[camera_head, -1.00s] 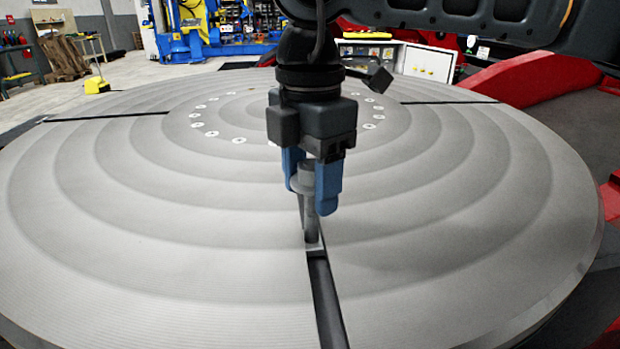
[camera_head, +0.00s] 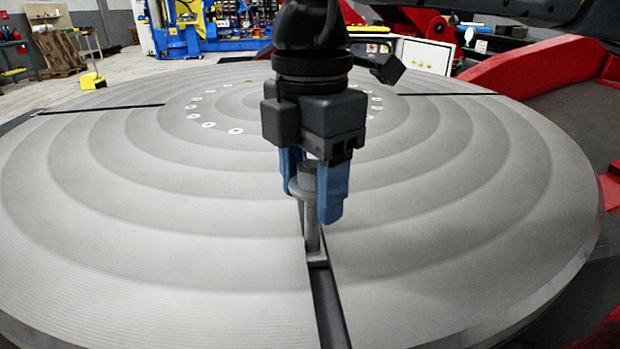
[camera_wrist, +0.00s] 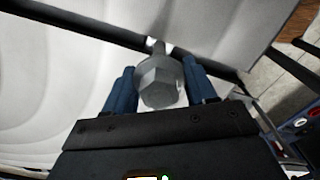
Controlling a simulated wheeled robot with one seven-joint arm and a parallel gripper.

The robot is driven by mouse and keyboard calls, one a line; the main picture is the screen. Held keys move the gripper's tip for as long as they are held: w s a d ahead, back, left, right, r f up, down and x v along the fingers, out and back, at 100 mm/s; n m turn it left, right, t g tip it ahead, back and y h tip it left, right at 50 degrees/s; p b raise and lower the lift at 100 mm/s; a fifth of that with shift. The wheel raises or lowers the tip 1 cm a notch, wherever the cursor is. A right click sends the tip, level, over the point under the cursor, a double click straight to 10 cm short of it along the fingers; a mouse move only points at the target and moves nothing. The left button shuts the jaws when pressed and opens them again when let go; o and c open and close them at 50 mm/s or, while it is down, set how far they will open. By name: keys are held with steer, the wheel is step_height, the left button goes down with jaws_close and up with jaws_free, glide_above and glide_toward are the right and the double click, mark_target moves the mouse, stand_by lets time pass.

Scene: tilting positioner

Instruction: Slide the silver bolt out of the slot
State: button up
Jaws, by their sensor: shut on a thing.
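The silver bolt (camera_head: 311,222) stands upright in the dark slot (camera_head: 325,295) of the large round grey table, with its foot at the slot. My gripper (camera_head: 312,190) has blue fingers and is shut on the bolt near its top, from above. In the wrist view the bolt's hexagonal head (camera_wrist: 160,82) shows between the blue fingers (camera_wrist: 158,88), with the slot crossing behind it. The part of the bolt inside the slot is hidden.
The round table (camera_head: 150,240) has shallow rings, small bright holes near its centre and more radial slots. The front slot runs toward the near rim. A red frame (camera_head: 540,65) stands at the right. The tabletop around the bolt is clear.

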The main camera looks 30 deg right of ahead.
steer(key=shift+s+a+b, duration=0.2)
steer(key=shift+s+b, duration=0.05)
steer(key=shift+s, duration=0.4)
steer(key=shift+s+a+b, duration=0.2)
steer(key=shift+s, duration=0.5)
steer(key=shift+s+a+b, duration=0.2)
steer(key=shift+s+b, duration=0.05)
steer(key=shift+s, duration=0.4)
steer(key=shift+b, duration=0.45)
steer(key=s+a+b, duration=0.2)
steer(key=s+b, duration=0.1)
steer(key=s, duration=0.4)
steer(key=shift+s+a, duration=0.25)
steer(key=shift+s, duration=0.05)
stand_by(0.9)
steer(key=shift+s, duration=0.1)
stand_by(0.4)
steer(key=s+a+b, duration=0.2)
steer(key=s+b, duration=0.3)
steer(key=s, duration=0.1)
steer(key=shift+s+b, duration=0.35)
steer(key=shift+s, duration=0.05)
stand_by(0.7)
steer(key=shift+a+r, duration=0.1)
steer(key=shift+r, duration=0.1)
